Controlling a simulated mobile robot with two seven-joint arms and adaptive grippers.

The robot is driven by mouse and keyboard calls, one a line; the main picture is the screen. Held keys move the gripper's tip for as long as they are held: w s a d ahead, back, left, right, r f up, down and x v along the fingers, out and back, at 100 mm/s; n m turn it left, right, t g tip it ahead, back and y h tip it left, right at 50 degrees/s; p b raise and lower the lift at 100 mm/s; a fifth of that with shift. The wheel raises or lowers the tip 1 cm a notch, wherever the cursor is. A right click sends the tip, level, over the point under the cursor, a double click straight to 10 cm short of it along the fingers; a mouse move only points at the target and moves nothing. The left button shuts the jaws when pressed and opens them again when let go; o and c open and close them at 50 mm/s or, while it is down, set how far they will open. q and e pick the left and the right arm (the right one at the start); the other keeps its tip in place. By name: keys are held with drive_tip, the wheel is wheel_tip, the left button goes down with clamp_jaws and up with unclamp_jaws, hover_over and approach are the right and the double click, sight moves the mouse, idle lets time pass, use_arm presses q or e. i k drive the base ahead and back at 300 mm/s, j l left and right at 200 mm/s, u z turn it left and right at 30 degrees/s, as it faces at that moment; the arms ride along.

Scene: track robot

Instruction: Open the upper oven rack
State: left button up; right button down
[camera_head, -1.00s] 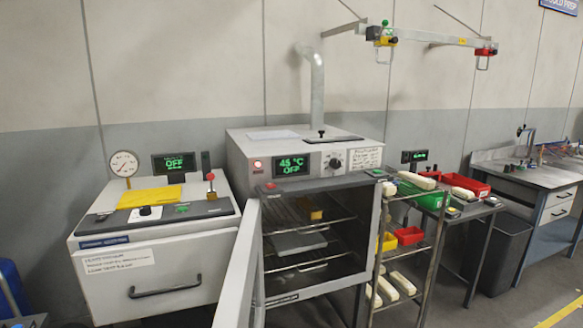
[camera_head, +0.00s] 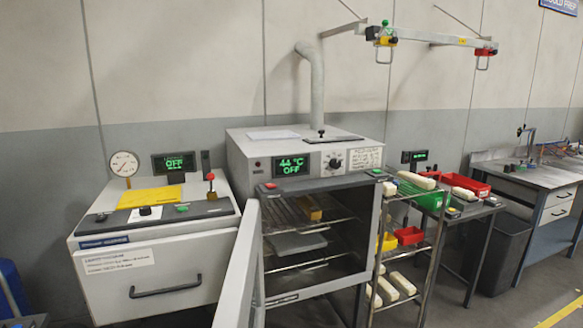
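The oven (camera_head: 240,155) stands in the middle of the view, with its display (camera_head: 294,166) reading 44 °C and OFF. Its door (camera_head: 240,270) is swung open toward the left front. The upper oven rack (camera_head: 335,222) is inside the chamber and carries a yellow-brown block (camera_head: 306,207). A grey flat piece (camera_head: 298,244) lies below it, near a lower rack (camera_head: 310,263). The door hides part of the chamber's left side. Neither of my grippers is in view.
A white machine with a drawer handle (camera_head: 165,288) stands left of the oven. A wire shelf trolley (camera_head: 436,262) with pale blocks and bins stands close at the oven's right. A black bin (camera_head: 500,257) and workbench (camera_head: 555,205) are farther right. An overhead rail hangs above.

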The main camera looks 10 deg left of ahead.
sight(355, 216)
drive_tip(key=i+l+u, duration=0.1)
drive_tip(key=i+l, duration=0.15)
drive_tip(key=l, duration=0.15)
drive_tip(key=i+l+u, duration=0.1)
drive_tip(key=i+l, duration=0.15)
drive_tip(key=l, duration=0.15)
drive_tip(key=i+l+u, duration=0.1)
drive_tip(key=l, duration=0.3)
drive_tip(key=i, duration=0.1)
